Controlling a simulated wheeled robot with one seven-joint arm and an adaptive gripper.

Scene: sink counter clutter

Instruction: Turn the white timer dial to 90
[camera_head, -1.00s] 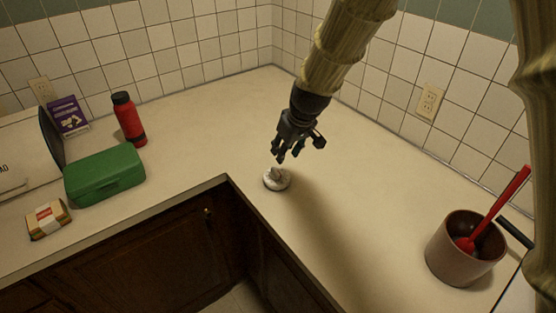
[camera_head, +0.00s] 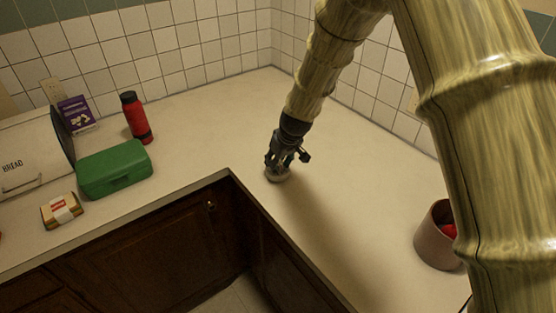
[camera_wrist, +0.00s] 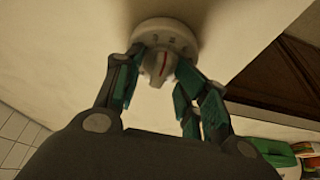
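The white timer (camera_head: 277,176) sits on the counter near the inner corner edge, mostly hidden under my gripper in the head view. In the wrist view the timer (camera_wrist: 172,30) is a round white body with small dark marks. Its central knob (camera_wrist: 158,68) carries a red line. My gripper (camera_head: 278,165) is right above the timer, pointing down. In the wrist view my gripper (camera_wrist: 161,62) has its fingers apart, one on each side of the knob and very close to it. I cannot see clear contact or a squeeze.
A green case (camera_head: 115,168), red bottle (camera_head: 136,118), purple box (camera_head: 76,114), bread bin (camera_head: 30,155) and small wrapped package (camera_head: 62,210) stand at left. A brownish pot (camera_head: 436,238) is at right, partly behind my arm. Counter around the timer is clear.

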